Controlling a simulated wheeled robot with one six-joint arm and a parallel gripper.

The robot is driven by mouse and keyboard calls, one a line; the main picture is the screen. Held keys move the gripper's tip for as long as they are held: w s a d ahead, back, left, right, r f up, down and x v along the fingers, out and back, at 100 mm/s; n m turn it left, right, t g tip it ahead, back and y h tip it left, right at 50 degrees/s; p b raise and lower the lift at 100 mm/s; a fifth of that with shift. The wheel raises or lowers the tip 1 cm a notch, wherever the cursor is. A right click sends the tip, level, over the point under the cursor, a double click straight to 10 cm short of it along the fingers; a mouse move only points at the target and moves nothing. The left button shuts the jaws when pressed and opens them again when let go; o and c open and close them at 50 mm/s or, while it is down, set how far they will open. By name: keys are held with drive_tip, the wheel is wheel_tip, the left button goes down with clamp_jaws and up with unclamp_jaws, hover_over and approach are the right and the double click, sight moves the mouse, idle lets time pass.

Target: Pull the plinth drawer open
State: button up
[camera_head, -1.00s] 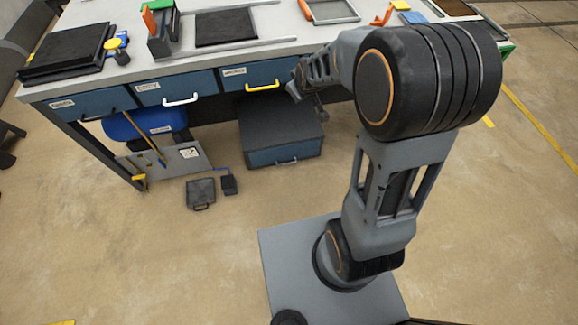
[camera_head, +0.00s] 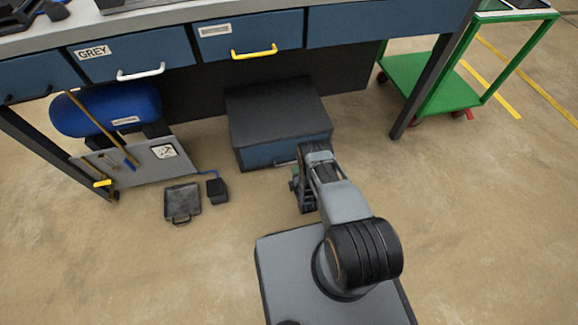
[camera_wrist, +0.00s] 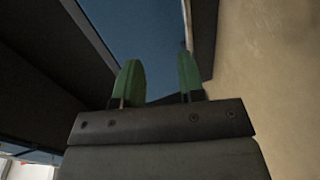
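The plinth drawer (camera_head: 262,154) is the blue front of a dark, low box under the workbench. It looks shut. Its pale bar handle (camera_head: 284,163) shows partly; my arm hides the right part. My gripper (camera_head: 296,181) is low, just in front of the drawer front. In the wrist view my gripper (camera_wrist: 156,80) has two green fingertips standing apart with nothing seen between them. They point toward the blue drawer front (camera_wrist: 135,28). A thin pale strip shows by the right fingertip; I cannot tell if it is the handle. Contact cannot be made out.
The workbench (camera_head: 200,12) overhangs the box, with upper drawers bearing a white handle (camera_head: 140,72) and a yellow handle (camera_head: 254,52). A blue tank (camera_head: 85,110) stands left. A flat grey case (camera_head: 182,202) and small black box (camera_head: 217,190) lie on the floor. A green cart (camera_head: 430,85) is right.

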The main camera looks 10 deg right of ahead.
sight(290, 163)
wheel_tip(290, 163, down, 4)
drive_tip(key=s+b, duration=0.1)
drive_tip(key=s, duration=0.1)
drive_tip(key=shift+n+t, duration=0.3)
drive_tip(key=shift+n, duration=0.1)
drive_tip(key=b+x, duration=0.6)
drive_tip(key=x, duration=0.5)
drive_tip(key=shift+w+a+f, duration=0.1)
drive_tip(key=shift+w+f, duration=0.1)
drive_tip(key=shift+w, duration=0.75)
drive_tip(key=shift+c, duration=0.4)
clamp_jaws()
